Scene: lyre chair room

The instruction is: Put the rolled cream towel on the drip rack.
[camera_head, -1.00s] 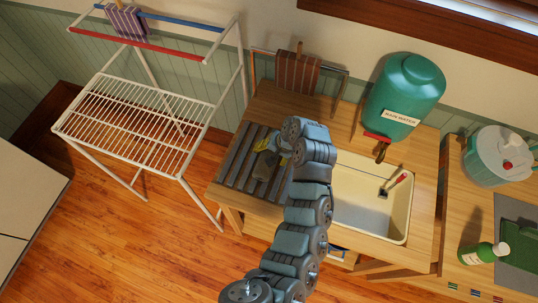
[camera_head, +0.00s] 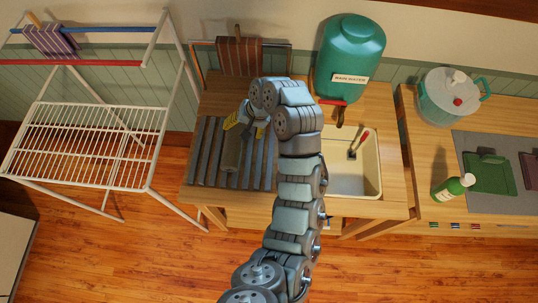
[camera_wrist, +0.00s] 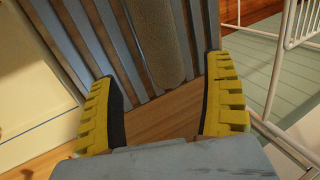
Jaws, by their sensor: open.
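The rolled towel (camera_head: 233,150), looking dull grey-tan here rather than cream, lies lengthwise along the slats of the grey slatted drip rack (camera_head: 205,150) left of the sink. In the wrist view the towel (camera_wrist: 166,45) lies on the blue-grey slats (camera_wrist: 90,45), beyond and between my fingertips. My gripper (camera_head: 248,126), with yellow-backed fingers, is open at the towel's far end. In the wrist view my gripper (camera_wrist: 162,75) holds nothing, and bare wood shows between its fingers. Part of the rack is hidden behind my arm.
The cream sink (camera_head: 350,180) is right of the rack, with a green rain water tank (camera_head: 350,60) behind. A striped cloth (camera_head: 240,57) hangs at the wall behind the rack. A white wire airer (camera_head: 85,145) stands left. A green bottle (camera_head: 452,187) stands on the right counter.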

